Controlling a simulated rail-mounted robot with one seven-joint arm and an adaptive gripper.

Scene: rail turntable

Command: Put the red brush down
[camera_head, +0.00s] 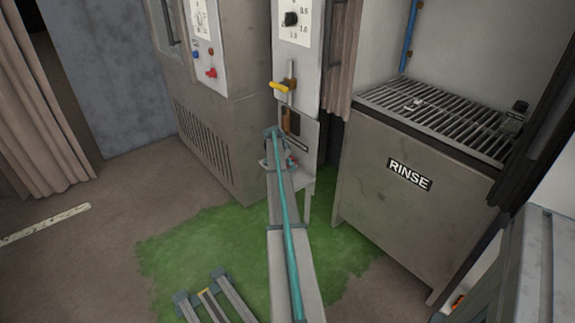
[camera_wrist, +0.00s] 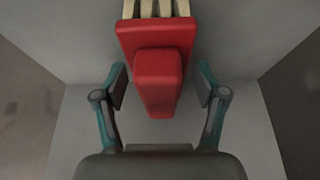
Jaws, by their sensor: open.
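The red brush (camera_wrist: 158,75) is in the wrist view, with its cream bristles at the top edge and its handle pointing down the picture. Its handle lies between the two fingers of my gripper (camera_wrist: 161,84). The fingers stand apart, with a visible gap on each side of the handle. The brush is against or just over a plain grey surface (camera_wrist: 85,125); I cannot tell if it touches. In the head view my gripper (camera_head: 277,160) is small and partly hidden at the far end of my arm, and I cannot make out the brush there.
A narrow panel with a dial and a yellow lever (camera_head: 281,87) stands just behind my gripper. A grey cabinet (camera_head: 215,130) is on its left. A unit marked RINSE (camera_head: 395,215) with a slatted top is on the right. Open floor (camera_head: 110,235) lies at the left.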

